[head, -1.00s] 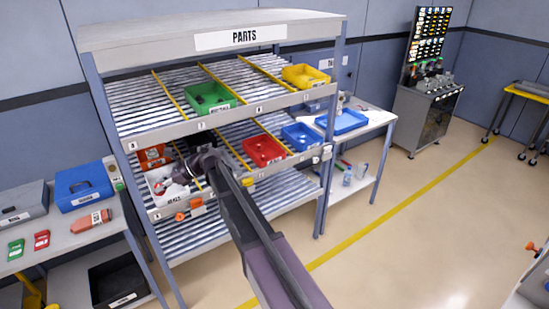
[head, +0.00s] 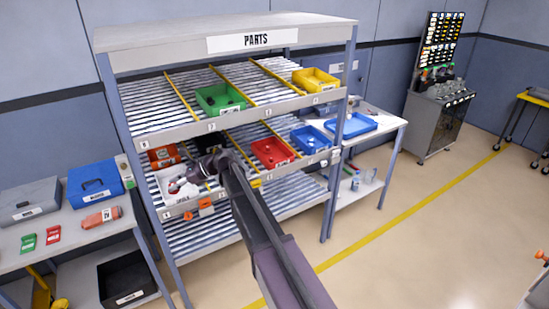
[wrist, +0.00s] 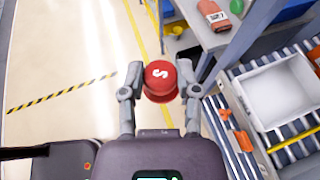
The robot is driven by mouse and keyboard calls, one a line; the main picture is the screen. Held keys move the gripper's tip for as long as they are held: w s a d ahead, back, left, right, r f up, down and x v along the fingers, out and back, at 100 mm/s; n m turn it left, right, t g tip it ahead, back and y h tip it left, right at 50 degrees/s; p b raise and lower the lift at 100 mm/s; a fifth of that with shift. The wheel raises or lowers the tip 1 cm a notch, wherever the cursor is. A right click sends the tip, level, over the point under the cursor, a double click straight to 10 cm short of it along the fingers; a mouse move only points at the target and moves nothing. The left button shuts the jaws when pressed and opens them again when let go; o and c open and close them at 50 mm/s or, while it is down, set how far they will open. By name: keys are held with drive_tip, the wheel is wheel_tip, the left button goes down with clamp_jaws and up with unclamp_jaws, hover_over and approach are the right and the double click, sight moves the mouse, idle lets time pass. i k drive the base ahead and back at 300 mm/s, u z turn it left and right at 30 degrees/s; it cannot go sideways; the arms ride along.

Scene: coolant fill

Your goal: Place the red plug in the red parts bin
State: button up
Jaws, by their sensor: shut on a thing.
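The red plug (wrist: 160,80), a round cap with a white mark on top, sits between the two fingers of my gripper (wrist: 160,86) in the wrist view. The fingers are shut on its sides, with floor behind it. In the head view my gripper (head: 207,167) is at the left part of the lower shelf, by the white bin (head: 167,198). The plug is hard to make out there; a small red patch shows against that bin. The red parts bin (head: 272,152) stands on the same shelf to the right of my gripper, with small parts inside.
A blue bin (head: 311,139) is right of the red one. Yellow dividers separate the lanes. Green (head: 221,98) and yellow (head: 315,78) bins stand on the shelf above. Orange clips (head: 206,206) hang on the front edge. The white bin (wrist: 283,92) looks empty in the wrist view.

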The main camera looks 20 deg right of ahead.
sight(272, 153)
drive_tip(key=z, duration=0.65)
drive_tip(key=i, duration=1)
